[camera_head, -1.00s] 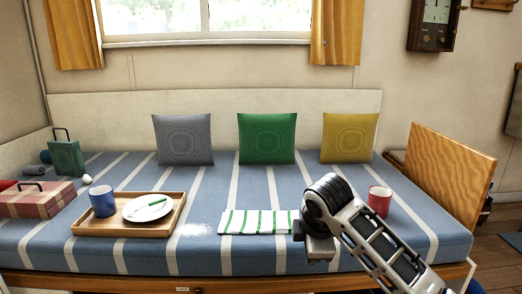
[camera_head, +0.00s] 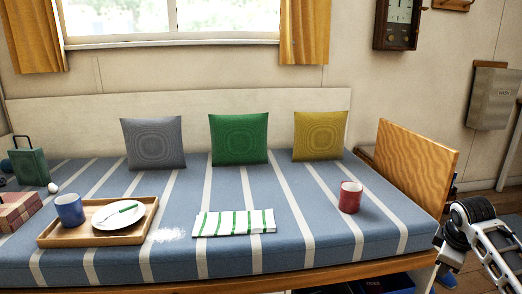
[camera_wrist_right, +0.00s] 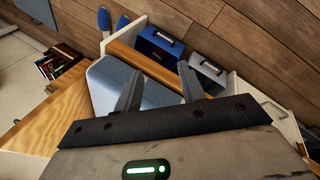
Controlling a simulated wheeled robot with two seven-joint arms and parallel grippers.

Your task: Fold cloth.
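The cloth (camera_head: 235,222), white with green stripes, lies flat as a neat rectangle on the front part of the striped blue mattress (camera_head: 300,240). Nothing touches it. I cannot tell from here how many layers it has. My right arm is at the right edge of the head view, past the mattress's right end and well away from the cloth. In the right wrist view my right gripper (camera_wrist_right: 160,84) has its two fingers apart with nothing held between them. The cloth does not show in that view. My left gripper is in neither view.
A wooden tray (camera_head: 50,240) with a blue mug (camera_head: 69,209) and a plate (camera_head: 105,217) stands left of the cloth. A red mug (camera_head: 350,197) stands to its right. A wooden panel (camera_head: 415,165) rises at the mattress's right end. Boxes (camera_wrist_right: 157,47) lie in an open compartment below.

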